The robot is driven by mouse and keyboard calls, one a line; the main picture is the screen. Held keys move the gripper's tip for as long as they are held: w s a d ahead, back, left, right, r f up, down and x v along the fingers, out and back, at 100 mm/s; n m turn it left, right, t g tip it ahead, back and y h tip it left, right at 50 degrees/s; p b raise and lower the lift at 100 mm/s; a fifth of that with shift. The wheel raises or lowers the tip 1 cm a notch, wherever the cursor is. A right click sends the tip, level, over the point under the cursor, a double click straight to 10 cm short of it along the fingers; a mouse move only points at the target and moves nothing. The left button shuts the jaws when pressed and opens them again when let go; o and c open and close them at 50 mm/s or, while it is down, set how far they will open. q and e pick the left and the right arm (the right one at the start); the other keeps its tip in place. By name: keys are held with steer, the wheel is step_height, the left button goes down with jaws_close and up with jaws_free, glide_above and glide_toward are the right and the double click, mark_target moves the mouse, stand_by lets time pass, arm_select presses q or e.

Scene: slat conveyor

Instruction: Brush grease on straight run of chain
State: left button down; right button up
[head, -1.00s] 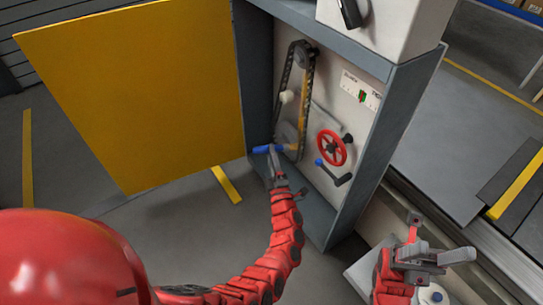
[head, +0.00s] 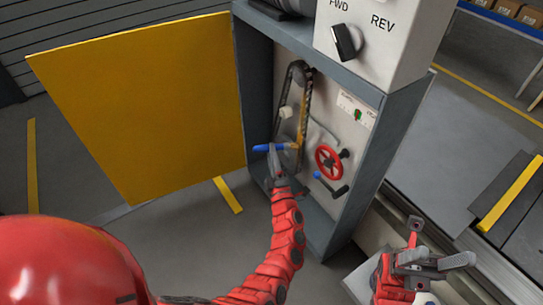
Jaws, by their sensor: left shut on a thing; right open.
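A dark chain loop (head: 306,95) runs up and down inside the open grey cabinet, around a sprocket at its top. My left gripper (head: 276,150) is shut on the blue-handled brush (head: 262,148) in front of the cabinet. The brush lies roughly level, its head end pointing right at the lower part of the chain's right run. I cannot tell whether the bristles touch the chain. A tan tint shows on the chain just above the brush. The gripper and brush hide part of the lower chain. My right gripper (head: 436,246) is open at the lower right, away from the cabinet.
The yellow door (head: 140,105) stands open to the left. A red handwheel (head: 329,162) and a blue-knobbed crank (head: 330,184) sit right of the chain. A FWD/REV switch box (head: 375,40) is on top. A white-topped container shows partly below my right gripper.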

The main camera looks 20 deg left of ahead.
arm_select(q)
step_height(320, 180, up, 21)
steer(key=p, duration=1.3)
stand_by(1.1)
step_height(320, 180, down, 18)
steer(key=b, duration=1.4)
stand_by(0.6)
